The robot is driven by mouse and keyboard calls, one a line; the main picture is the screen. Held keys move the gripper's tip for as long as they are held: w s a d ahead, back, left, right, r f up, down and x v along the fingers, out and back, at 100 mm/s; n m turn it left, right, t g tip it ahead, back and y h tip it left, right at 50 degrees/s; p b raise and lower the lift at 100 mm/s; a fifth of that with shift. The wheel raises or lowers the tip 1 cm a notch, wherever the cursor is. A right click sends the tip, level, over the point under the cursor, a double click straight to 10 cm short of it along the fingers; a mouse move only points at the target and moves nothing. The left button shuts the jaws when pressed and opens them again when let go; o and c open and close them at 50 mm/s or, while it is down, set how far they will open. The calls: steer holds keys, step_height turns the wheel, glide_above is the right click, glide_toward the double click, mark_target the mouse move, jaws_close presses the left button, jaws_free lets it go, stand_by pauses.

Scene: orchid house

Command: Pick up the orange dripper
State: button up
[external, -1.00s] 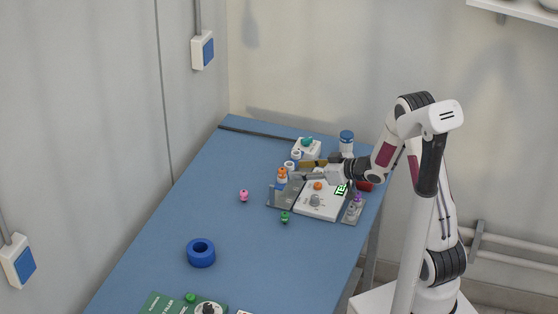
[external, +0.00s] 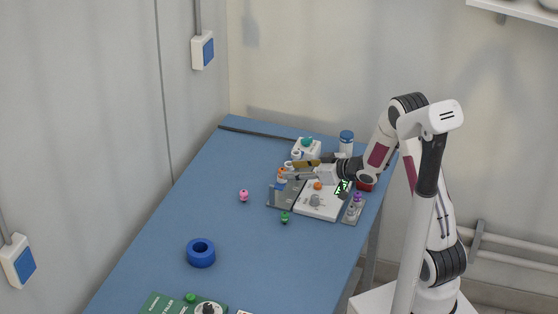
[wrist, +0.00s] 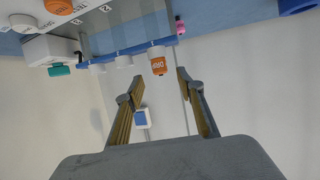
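The orange dripper (external: 282,173) stands in a rack at the left end of the grey plate. In the wrist view it is an orange cap with dark lettering on a white collar (wrist: 158,65), on a blue rail. My gripper (external: 289,168) is open and close to it, partly overlapping it in the external view. In the wrist view the two fingers (wrist: 159,76) are spread, with the dripper ahead in the gap and nothing held. I cannot tell whether a finger touches it.
A white device (external: 318,205) with an orange knob lies under my gripper. A white box with a teal top (external: 307,149) and a blue-capped bottle (external: 346,142) stand behind. A blue ring (external: 201,254) lies farther left; the table between is mostly clear.

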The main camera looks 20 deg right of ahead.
mark_target(285, 170)
steer(key=shift+w, duration=0.1)
steer(key=shift+x, duration=2.55)
steer(key=shift+f, duration=0.1)
steer(key=c, duration=0.9)
